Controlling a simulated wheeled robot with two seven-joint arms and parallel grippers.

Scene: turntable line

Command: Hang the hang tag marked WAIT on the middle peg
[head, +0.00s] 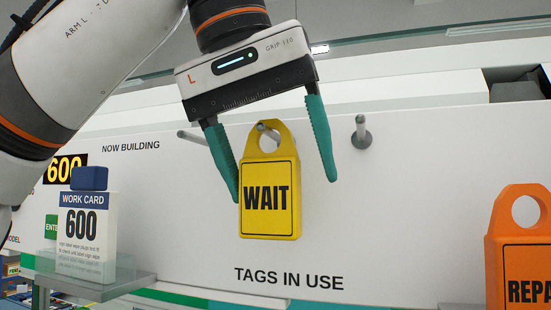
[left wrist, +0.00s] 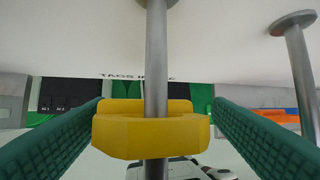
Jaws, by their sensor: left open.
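The yellow hang tag marked WAIT (head: 268,200) hangs upright below the sign TAGS IN USE's row of pegs, its loop around the middle peg (head: 263,127). In the left wrist view the middle peg (left wrist: 156,60) passes through the loop of the yellow tag (left wrist: 125,137). My left gripper (head: 284,190) is open, with one green finger on each side of the tag. In the left wrist view both fingers stand apart from the tag's loop, with gaps beside it. My right gripper is not in view.
The left peg (head: 187,134) is partly behind a finger. The right peg (head: 361,133) is bare. An orange tag (head: 519,255), its word cut off, stands at the right edge. A work card marked 600 (head: 84,232) stands on a grey shelf (head: 130,283) at left.

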